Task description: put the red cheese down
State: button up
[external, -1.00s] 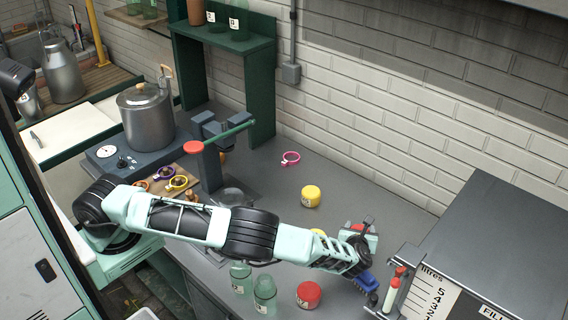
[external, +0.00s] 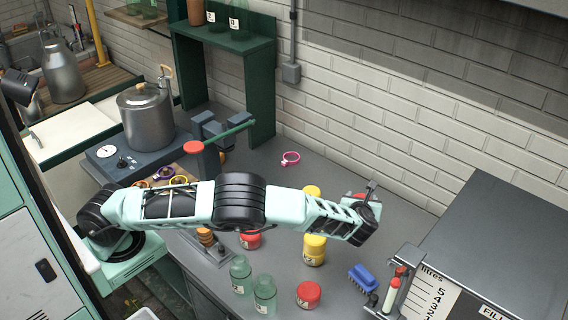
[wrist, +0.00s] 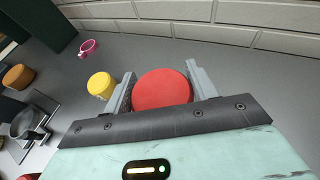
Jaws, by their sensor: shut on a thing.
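My gripper (wrist: 161,92) is shut on a red cheese (wrist: 163,88), a round disc that fills the space between the two grey fingers in the wrist view. In the external view my gripper (external: 368,198) is over the right part of the grey counter, and only a sliver of the held red cheese (external: 358,196) shows behind my wrist. The cheese appears held above the counter; its underside is hidden. Other red cheeses stand on the counter, one near the front (external: 309,294) and one under my arm (external: 250,240).
A yellow cheese (external: 312,190) stands left of my gripper, and yellow pieces (external: 314,250), seemingly stacked, stand nearer the front. A blue brush (external: 363,277), green glass jars (external: 264,293) and a grey filling box (external: 490,250) are nearby. A pink ring (external: 290,158) lies towards the wall.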

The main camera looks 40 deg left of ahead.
jog(key=w+a+n+g+y+b, duration=0.1)
jog(key=w+a+b, duration=0.1)
jog(key=w+a, duration=0.5)
jog(key=w+a+n+g+y+b, duration=0.1)
jog(key=w+a+n+y+b, duration=0.15)
jog(key=a, duration=0.85)
jog(key=w+a+n+g+b, duration=0.1)
jog(key=w+a+b, duration=0.25)
jog(key=a, duration=0.55)
jog(key=shift+m, duration=0.25)
jog(key=f, duration=0.3)
jog(key=f+p, duration=0.1)
jog(key=f, duration=0.5)
jog(key=shift+w+f+p, duration=0.3)
jog(key=shift+w+p, duration=0.1)
jog(key=shift+f, duration=0.1)
jog(key=shift+f, duration=0.1)
jog(key=o, duration=1.1)
